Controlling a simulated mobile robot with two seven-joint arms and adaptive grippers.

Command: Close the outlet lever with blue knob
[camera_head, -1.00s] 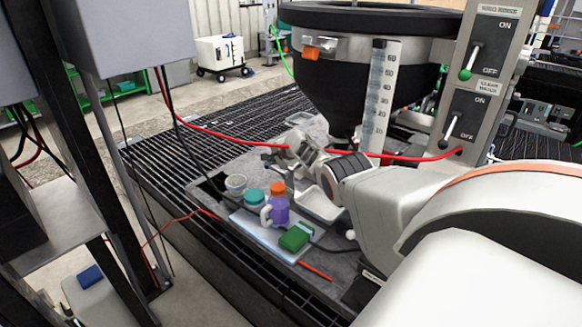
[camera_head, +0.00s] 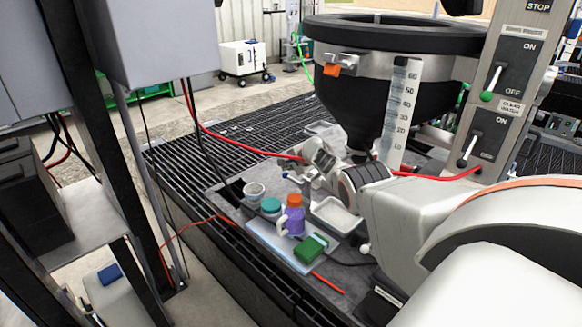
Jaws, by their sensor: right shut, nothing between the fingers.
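No lever with a blue knob can be made out in the head view. The black tank (camera_head: 358,105) has a metal band with an orange piece (camera_head: 332,70) at its front left. The bottom of the tank, where an outlet could be, is partly hidden behind my right arm and the clear scale strip. My right gripper (camera_head: 291,172) is shut and empty, low in front of the tank and above the grey work surface. It touches nothing that I can make out. My left gripper is not in view.
A purple bottle (camera_head: 294,222), a green block (camera_head: 310,248) and tubs stand below my gripper. A red cable (camera_head: 240,147) runs behind it. Dark posts stand at left.

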